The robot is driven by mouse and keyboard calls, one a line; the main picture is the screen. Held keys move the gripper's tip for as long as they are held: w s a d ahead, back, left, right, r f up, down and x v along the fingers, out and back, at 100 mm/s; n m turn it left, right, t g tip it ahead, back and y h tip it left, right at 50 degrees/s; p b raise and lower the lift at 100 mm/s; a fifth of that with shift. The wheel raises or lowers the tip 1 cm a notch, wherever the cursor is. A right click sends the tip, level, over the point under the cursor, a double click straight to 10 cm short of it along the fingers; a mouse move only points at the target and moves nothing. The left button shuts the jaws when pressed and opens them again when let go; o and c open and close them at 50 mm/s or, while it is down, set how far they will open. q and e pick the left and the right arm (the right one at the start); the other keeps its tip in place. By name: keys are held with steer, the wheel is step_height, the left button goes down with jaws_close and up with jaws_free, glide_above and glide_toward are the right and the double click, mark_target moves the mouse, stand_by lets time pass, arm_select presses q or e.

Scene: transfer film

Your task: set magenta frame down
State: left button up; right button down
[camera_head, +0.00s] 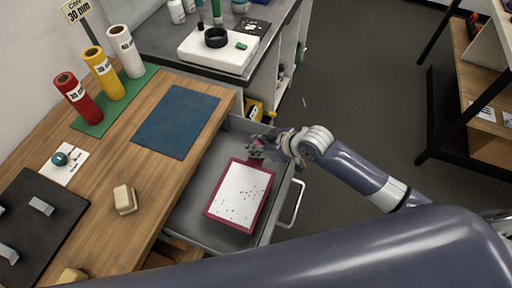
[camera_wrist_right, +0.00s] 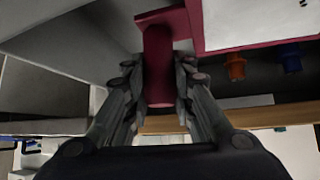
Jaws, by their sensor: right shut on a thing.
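The magenta frame (camera_head: 211,211) has a white, dark-speckled panel and lies over the open grey drawer (camera_head: 186,212), inside its outline. I cannot tell whether it touches the drawer floor. My right gripper (camera_head: 262,147) is at the frame's far end and shut on it. In the right wrist view the fingers (camera_wrist_right: 158,85) close on both sides of a magenta grip part (camera_wrist_right: 158,60), and the frame's edge with the white panel (camera_wrist_right: 250,22) shows at upper right. My left gripper is not in view.
The wooden table (camera_head: 112,205) left of the drawer holds a blue mat (camera_head: 178,121), coloured rolls (camera_head: 103,73) on a green mat, a beige block (camera_head: 125,199) and a black mat (camera_head: 45,220). A grey counter (camera_head: 165,38) stands behind. The drawer handle (camera_head: 292,205) sticks out right over open floor.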

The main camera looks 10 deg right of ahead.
steer(key=shift+f, duration=0.7)
steer(key=shift+f, duration=0.6)
steer(key=c, duration=1.4)
jaws_free()
steer(key=shift+o, duration=0.2)
steer(key=shift+r, duration=0.1)
steer(key=shift+r, duration=0.25)
steer(key=v, duration=1.2)
steer(key=shift+r+b, duration=0.3)
steer(key=shift+b, duration=0.05)
